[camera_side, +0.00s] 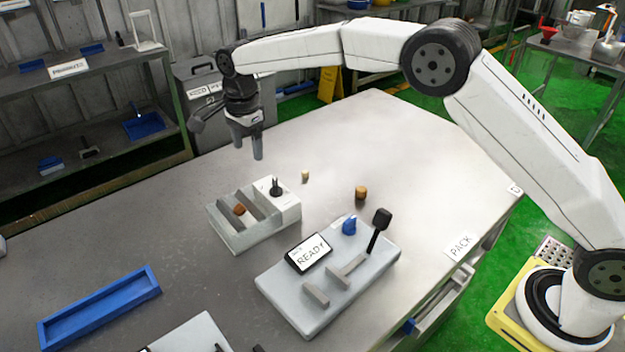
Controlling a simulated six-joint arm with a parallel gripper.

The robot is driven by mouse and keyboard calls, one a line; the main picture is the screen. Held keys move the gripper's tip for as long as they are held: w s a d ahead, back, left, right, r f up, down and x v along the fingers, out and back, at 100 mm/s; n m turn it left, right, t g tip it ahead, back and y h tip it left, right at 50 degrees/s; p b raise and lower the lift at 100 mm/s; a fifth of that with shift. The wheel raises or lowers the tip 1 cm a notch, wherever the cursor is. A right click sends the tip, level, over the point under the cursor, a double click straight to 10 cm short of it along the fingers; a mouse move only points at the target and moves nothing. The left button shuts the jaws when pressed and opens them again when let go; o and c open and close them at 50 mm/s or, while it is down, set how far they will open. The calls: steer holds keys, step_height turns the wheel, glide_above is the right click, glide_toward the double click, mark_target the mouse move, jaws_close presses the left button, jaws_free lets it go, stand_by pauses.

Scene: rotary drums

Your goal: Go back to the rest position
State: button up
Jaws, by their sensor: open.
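My gripper (248,154) hangs above the far part of the grey table (420,160), pointing down. Its two dark fingers are apart with nothing between them. It is clear of the table and of the things on it. Below it is a pale fixture (240,238) with slots and a white block carrying a small black knob (276,187). A brown piece (239,209) lies in one slot. No rest position is marked in view.
A grey station (330,285) has a READY screen (309,253), a blue knob (349,226) and an upright black-topped lever (379,230). A brown cylinder (361,192) and a small tan one (305,176) stand loose. A blue tray (100,308) lies front left.

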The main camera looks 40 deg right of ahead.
steer(key=s+d+f+n, duration=0.1)
steer(key=s+d+n, duration=0.4)
steer(key=s, duration=0.5)
steer(key=s+d+f+n+t, duration=0.1)
steer(key=s+d+n, duration=0.4)
steer(key=s, duration=0.5)
steer(key=s+d+f+n+t, duration=0.1)
steer(key=s+d+f+n, duration=0.2)
steer(key=s+d+n, duration=0.3)
steer(key=s, duration=0.4)
steer(key=shift+d+f, duration=0.2)
steer(key=shift+d, duration=0.15)
